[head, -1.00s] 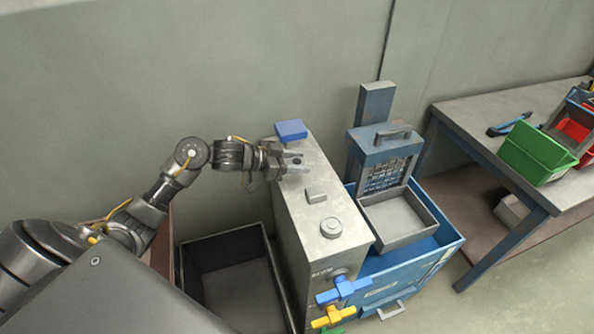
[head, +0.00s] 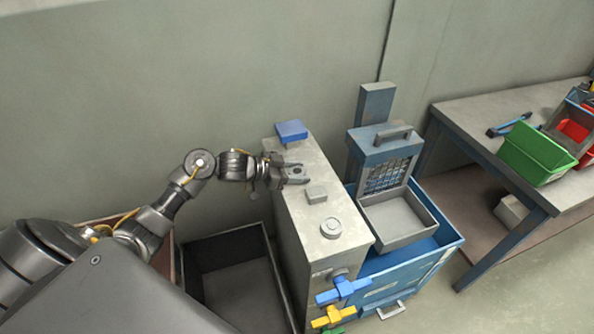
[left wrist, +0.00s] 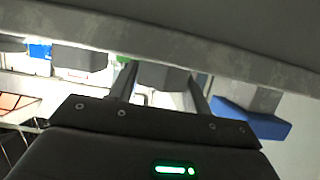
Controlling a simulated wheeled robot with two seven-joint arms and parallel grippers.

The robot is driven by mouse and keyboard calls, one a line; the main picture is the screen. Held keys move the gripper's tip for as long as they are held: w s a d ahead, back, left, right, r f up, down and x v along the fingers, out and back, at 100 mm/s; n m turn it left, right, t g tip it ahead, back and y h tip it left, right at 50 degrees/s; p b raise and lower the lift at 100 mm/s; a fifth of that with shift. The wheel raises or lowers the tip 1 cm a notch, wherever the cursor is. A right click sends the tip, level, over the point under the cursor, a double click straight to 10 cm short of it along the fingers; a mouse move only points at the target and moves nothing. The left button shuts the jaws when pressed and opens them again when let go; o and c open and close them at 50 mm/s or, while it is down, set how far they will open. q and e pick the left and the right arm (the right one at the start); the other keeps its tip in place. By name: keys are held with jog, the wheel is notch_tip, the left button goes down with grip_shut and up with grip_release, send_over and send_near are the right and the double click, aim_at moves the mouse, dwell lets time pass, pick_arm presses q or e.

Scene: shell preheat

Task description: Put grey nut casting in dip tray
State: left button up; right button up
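The grey nut casting, seemingly the round grey piece (head: 331,228), sits on top of the narrow grey cabinet (head: 325,255), near its front end. The dip tray, seemingly the shallow light-grey tray (head: 397,217), sits in the blue machine to the right. My left gripper (head: 301,173) is over the cabinet top, between a blue block and a small grey block, farther back than the casting. My right gripper is not in view.
The blue block (head: 291,131) is at the cabinet's back end; the small grey block (head: 316,194) is between it and the casting. Blue and yellow valve handles (head: 343,290) stick out in front. A dark open bin (head: 237,285) stands left. A workbench with a green bin (head: 537,153) is right.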

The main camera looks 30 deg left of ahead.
pick_arm(q)
jog(key=o, duration=0.3)
jog(key=shift+r, duration=0.1)
